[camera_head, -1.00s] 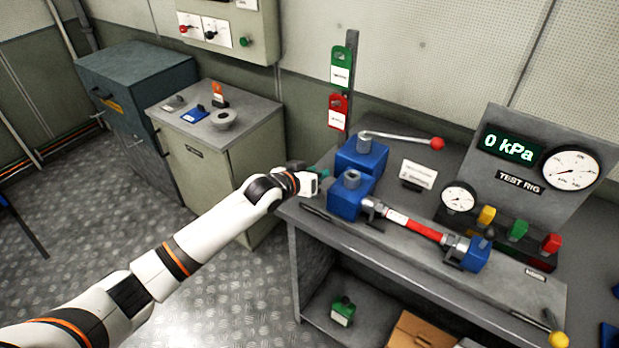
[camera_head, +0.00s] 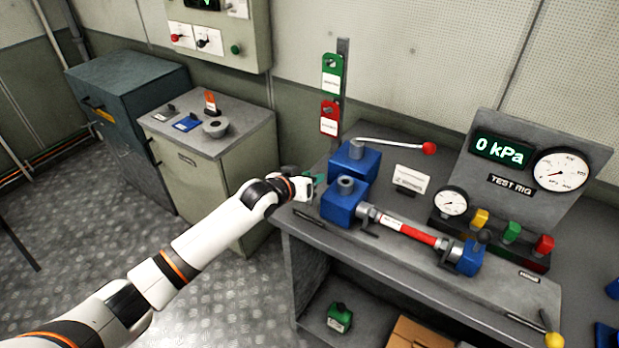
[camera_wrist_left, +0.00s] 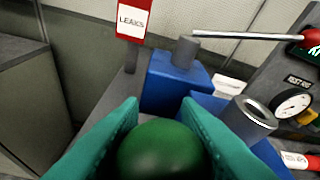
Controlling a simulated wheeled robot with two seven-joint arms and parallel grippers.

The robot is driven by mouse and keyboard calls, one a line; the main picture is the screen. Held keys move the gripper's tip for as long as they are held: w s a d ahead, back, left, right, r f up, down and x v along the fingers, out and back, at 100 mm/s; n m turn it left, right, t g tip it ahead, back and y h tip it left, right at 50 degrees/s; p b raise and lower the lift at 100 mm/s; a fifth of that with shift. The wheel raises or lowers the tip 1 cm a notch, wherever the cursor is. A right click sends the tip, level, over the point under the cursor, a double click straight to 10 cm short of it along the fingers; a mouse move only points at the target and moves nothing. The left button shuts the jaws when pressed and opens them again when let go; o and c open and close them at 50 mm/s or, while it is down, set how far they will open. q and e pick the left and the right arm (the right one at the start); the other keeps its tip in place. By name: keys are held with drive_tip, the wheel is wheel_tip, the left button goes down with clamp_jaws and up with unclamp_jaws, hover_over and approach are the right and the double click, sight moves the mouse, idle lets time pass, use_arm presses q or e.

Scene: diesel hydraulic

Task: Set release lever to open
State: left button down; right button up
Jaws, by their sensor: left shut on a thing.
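My left gripper (camera_head: 317,181) is at the left edge of the bench, beside the blue pump blocks. In the left wrist view its teal fingers (camera_wrist_left: 165,125) are shut on a round green knob (camera_wrist_left: 160,150). Any stem under the knob is hidden, and no label shows that it is the release lever. The near blue block (camera_head: 341,206) with a grey cylinder on top is just right of the gripper. The far blue block (camera_head: 350,166) stands behind it; a long metal handle with a red knob (camera_head: 429,149) extends from its top. My right gripper is out of view.
A red-banded cylinder (camera_head: 417,235) runs right from the near block. Gauges, coloured valve handles and the test rig panel (camera_head: 540,165) reading 0 kPa stand at the right. Green and red tags (camera_head: 330,118) hang on a post behind. A yellow-knobbed lever (camera_head: 554,340) is at the front right.

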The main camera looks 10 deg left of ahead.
use_arm(q)
drive_tip(key=shift+s+f, duration=0.15)
drive_tip(key=shift+f, duration=0.4)
drive_tip(key=c, duration=1.5)
unclamp_jaws()
drive_tip(key=o, duration=0.3)
drive_tip(key=shift+d, duration=0.1)
drive_tip(key=shift+o, duration=0.7)
drive_tip(key=shift+w, duration=0.35)
drive_tip(key=shift+s+r, duration=0.3)
drive_tip(key=shift+s, duration=0.05)
drive_tip(key=b+v, duration=0.1)
drive_tip(key=v, duration=1)
drive_tip(key=shift+a+b, duration=0.2)
drive_tip(key=shift+b, duration=0.15)
